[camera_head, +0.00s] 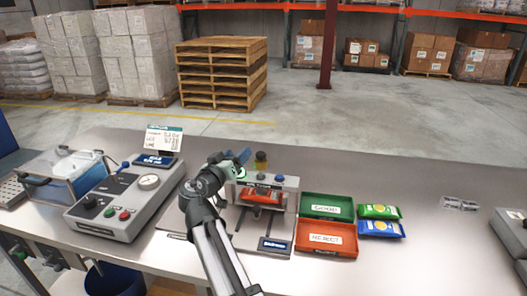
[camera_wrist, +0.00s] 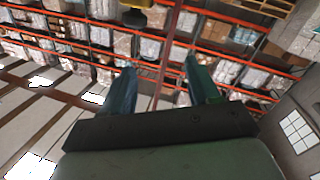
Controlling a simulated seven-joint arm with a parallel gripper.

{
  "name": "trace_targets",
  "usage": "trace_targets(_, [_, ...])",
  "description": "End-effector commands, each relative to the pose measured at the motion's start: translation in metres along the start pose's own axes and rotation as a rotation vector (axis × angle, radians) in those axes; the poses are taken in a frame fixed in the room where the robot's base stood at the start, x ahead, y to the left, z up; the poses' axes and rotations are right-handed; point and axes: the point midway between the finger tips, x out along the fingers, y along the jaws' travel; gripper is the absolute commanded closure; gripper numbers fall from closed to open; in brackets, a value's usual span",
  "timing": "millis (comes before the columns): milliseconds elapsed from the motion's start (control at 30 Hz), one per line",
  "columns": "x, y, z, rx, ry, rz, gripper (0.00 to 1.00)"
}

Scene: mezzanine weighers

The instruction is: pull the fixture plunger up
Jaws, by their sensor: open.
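The fixture (camera_head: 291,184) is a grey frame on the bench, left of the trays. Its plunger (camera_head: 261,158) stands on top with a dark and yellowish knob. An orange packet (camera_head: 262,196) sits inside the fixture. My gripper (camera_head: 245,156) is just left of the plunger at about knob height. In the wrist view my gripper (camera_wrist: 160,66) is open, its two blue-green fingers apart with nothing between them. I see no contact.
A green tray (camera_head: 312,198) and a red tray (camera_head: 305,248) stand right of the fixture, with green (camera_head: 380,211) and blue (camera_head: 382,229) packets beside them. A grey gauge box (camera_head: 112,213) stands left of my arm.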

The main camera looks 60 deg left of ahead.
Motion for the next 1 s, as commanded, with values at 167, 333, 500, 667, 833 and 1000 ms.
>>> trace_targets(167, [-0.022,0.016,0.028,0.223,-0.005,0.027,0.40])
trace_targets(333, [-0.031,0.022,0.037,0.340,-0.003,0.040,0.40])
trace_targets(500, [-0.025,0.023,0.040,0.372,-0.003,0.045,0.40])
trace_targets(667, [-0.005,0.023,0.039,0.371,-0.003,0.046,0.40])
trace_targets(833, [0.025,0.024,0.039,0.370,-0.004,0.046,0.40])
trace_targets(1000, [0.055,0.025,0.040,0.369,-0.004,0.045,0.40])
